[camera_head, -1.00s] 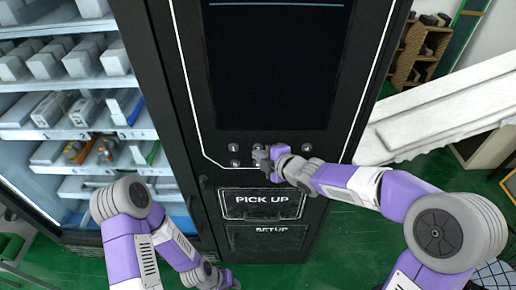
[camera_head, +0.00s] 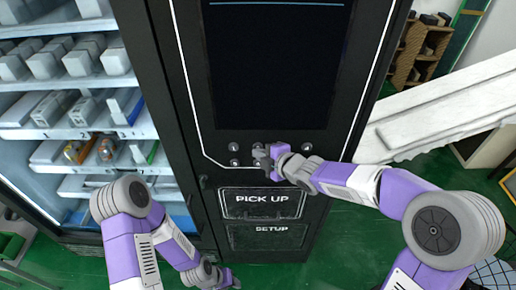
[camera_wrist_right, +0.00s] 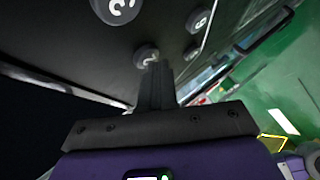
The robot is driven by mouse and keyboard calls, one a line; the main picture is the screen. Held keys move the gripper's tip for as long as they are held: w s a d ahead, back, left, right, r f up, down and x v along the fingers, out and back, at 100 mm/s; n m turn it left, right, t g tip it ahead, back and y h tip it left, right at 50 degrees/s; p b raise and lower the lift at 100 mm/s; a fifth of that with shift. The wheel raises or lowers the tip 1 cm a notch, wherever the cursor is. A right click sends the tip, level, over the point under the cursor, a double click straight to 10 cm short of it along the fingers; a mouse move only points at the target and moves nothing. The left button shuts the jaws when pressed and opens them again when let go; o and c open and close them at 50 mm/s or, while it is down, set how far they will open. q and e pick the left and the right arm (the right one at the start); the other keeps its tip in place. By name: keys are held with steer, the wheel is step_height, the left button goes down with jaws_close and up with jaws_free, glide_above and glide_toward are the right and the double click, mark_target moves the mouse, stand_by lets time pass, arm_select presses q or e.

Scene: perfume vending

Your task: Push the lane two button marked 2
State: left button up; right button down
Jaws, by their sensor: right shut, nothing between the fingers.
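The round button marked 2 (camera_wrist_right: 146,55) is on the dark panel in the right wrist view. My right gripper (camera_wrist_right: 158,72) is shut and empty, its fingertips overlapping the lower edge of that button. I cannot tell whether they touch it or whether it is pressed in. In the head view my right gripper (camera_head: 263,158) covers part of the button group below the black screen, so the 2 cannot be made out there. My left gripper (camera_head: 225,279) hangs low in front of the machine; its jaw opening is unclear.
Other buttons sit close by, one at the wrist view's top (camera_wrist_right: 116,9) and one to the right (camera_wrist_right: 198,20). Below the buttons is the PICK UP hatch (camera_head: 262,204). Lit shelves (camera_head: 75,131) with goods stand left; a white slanted board (camera_head: 440,112) is right.

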steer(key=shift+s+b, duration=0.4)
steer(key=shift+s, duration=0.25)
steer(key=s+b, duration=0.3)
steer(key=s, duration=0.2)
stand_by(0.8)
